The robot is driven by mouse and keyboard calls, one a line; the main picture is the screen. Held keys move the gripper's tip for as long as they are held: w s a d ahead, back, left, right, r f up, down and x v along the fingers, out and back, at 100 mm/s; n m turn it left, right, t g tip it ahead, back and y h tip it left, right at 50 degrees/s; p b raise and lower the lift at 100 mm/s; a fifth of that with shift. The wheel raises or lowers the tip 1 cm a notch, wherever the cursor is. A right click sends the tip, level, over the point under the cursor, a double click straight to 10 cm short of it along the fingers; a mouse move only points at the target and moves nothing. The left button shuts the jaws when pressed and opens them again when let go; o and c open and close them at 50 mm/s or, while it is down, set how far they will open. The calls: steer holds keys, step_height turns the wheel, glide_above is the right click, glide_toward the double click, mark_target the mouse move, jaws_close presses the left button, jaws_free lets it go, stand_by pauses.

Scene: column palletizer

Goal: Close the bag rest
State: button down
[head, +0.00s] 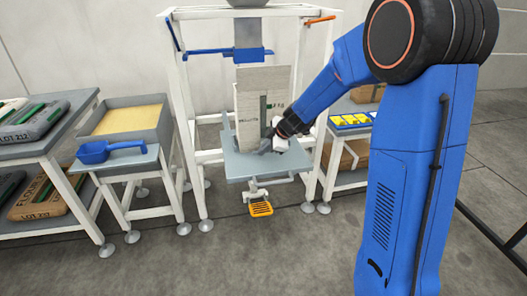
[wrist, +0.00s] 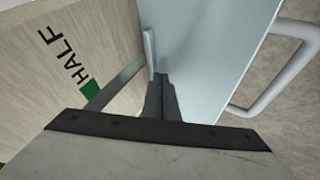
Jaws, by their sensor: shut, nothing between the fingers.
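The bag rest (head: 245,171) is a flat grey platform low in the white frame, and a tall pale bag (head: 249,105) stands upright on it. In the wrist view the platform is a pale blue-grey surface (wrist: 212,50), with the word HALF and a green mark on the bag (wrist: 45,75) at left. A grey metal strip (wrist: 118,80) runs along the bag to a short light upright (wrist: 149,48). My gripper (head: 266,149) is shut and empty, low beside the bag's right side. Its fingertips (wrist: 159,80) appear close to the strip's end; contact cannot be told.
A white looped handle (wrist: 290,70) sits at the platform's edge. A blue clamp (head: 230,53) is above the bag. A yellow pedal (head: 260,209) hangs below. A blue scoop (head: 108,150) and a grey bin (head: 128,101) stand left, a yellow-topped tray (head: 350,121) right.

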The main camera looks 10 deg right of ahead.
steer(key=w, duration=2.7)
steer(key=shift+w, duration=0.3)
steer(key=shift+w+r, duration=0.1)
steer(key=shift+r, duration=0.1)
